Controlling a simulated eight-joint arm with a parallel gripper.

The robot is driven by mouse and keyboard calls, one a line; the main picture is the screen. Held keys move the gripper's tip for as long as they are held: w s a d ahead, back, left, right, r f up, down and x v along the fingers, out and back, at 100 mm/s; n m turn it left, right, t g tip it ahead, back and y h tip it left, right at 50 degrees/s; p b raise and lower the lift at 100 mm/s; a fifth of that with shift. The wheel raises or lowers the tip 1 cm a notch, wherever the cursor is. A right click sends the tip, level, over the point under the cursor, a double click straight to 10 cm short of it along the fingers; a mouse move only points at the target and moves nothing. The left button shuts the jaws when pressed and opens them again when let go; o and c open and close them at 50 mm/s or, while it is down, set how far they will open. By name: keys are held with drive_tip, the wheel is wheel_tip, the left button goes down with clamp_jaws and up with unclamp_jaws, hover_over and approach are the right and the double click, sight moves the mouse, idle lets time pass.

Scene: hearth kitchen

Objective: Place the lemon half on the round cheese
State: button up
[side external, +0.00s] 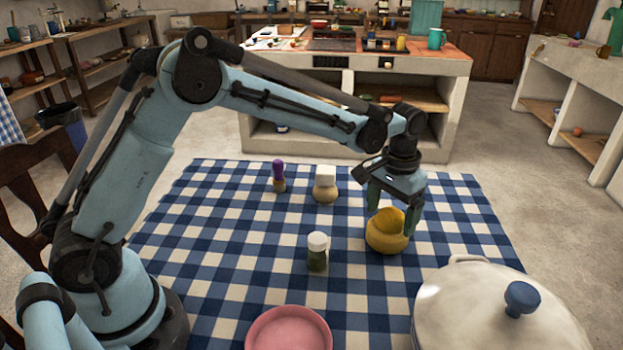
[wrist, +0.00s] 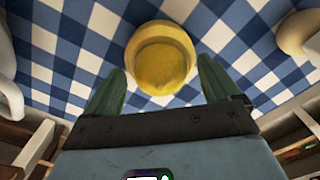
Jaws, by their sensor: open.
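The yellow lemon half (side external: 391,217) sits on top of the round cheese (side external: 384,240), which stands on the checked cloth right of centre. In the wrist view the lemon half (wrist: 160,70) overlaps the near part of the cheese (wrist: 160,31), and the cheese's far rim shows beyond it. My gripper (side external: 392,218) points down over them. Its fingers are apart, one on either side of the lemon half. In the wrist view gaps show between both fingers and the lemon half, so it appears free of them.
A jar with a white lid (side external: 317,252) stands left of the cheese. A white-topped shaker (side external: 325,184) and a purple-topped one (side external: 279,177) stand further back. A large lidded pot (side external: 470,315) is at front right, and a pink bowl (side external: 290,332) at the front. The cloth's left side is clear.

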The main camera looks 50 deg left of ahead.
sight(392, 210)
wheel_tip(392, 210, up, 12)
drive_tip(key=s+a+r+t, duration=0.35)
drive_tip(key=s+a, duration=0.25)
drive_tip(key=s, duration=0.4)
drive_tip(key=s+a+f+t, duration=0.3)
drive_tip(key=s+f, duration=0.4)
drive_tip(key=s, duration=0.2)
drive_tip(key=shift+t, duration=0.35)
drive_tip(key=shift+a, duration=0.1)
